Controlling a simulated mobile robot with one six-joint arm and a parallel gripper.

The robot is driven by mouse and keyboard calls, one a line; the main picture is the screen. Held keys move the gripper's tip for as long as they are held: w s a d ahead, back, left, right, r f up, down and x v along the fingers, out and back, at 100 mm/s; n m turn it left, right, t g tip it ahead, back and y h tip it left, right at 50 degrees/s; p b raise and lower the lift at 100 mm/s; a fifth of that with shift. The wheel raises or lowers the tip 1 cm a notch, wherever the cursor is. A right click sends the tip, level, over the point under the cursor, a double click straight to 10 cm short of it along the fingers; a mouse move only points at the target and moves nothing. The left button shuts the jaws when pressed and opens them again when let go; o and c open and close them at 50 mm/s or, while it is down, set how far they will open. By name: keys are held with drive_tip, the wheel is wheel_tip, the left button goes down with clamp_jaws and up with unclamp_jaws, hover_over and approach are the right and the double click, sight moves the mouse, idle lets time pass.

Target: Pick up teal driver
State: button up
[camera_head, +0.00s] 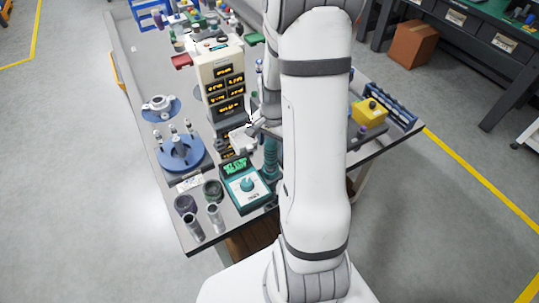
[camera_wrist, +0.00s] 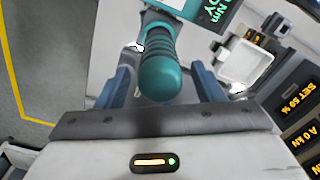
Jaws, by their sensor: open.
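The teal driver (camera_wrist: 160,72) shows in the wrist view as a rounded, ribbed handle between my two blue fingers. My gripper (camera_wrist: 161,80) is open, with a finger on each side of the handle and a visible gap on both sides. The far end of the driver is out of the wrist view. In the head view the ribbed teal driver (camera_head: 270,158) shows beside my arm, behind the teal tester box, partly hidden. My gripper is mostly hidden behind my arm there.
The teal tester box (camera_head: 245,187) with a dial stands close to the driver. A tall white instrument stack (camera_head: 218,75) stands behind. A blue round stand (camera_head: 180,155) and metal cylinders (camera_head: 193,227) are to the left. A yellow box (camera_head: 369,113) is to the right.

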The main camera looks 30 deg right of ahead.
sight(271, 158)
drive_tip(key=shift+a+f, duration=0.2)
drive_tip(key=shift+f, duration=1.55)
drive_tip(key=shift+c, duration=0.3)
drive_tip(key=c, duration=1.1)
